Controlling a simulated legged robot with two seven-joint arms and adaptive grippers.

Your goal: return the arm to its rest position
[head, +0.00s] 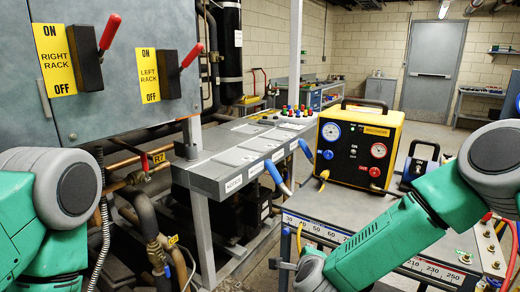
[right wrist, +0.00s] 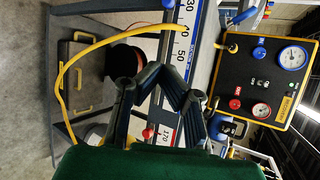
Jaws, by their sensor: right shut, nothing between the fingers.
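My right arm (head: 395,240), green with grey joints, comes in from the right in the head view and reaches down and left across the front of the wheeled-cart-like bench. Its gripper shows in the right wrist view (right wrist: 166,88), dark-fingered, shut and empty, beside the bench's numbered scale strip (right wrist: 183,50). My left arm (head: 45,215) is at the left edge of the head view, below the switch panel; its gripper is not in view.
A yellow gauge box (head: 360,146) stands on the bench. A grey panel (head: 125,60) with two red-handled switches hangs at upper left, pipes below. A yellow hose (right wrist: 75,62) loops near the right gripper. Open floor lies toward the grey door (head: 434,62).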

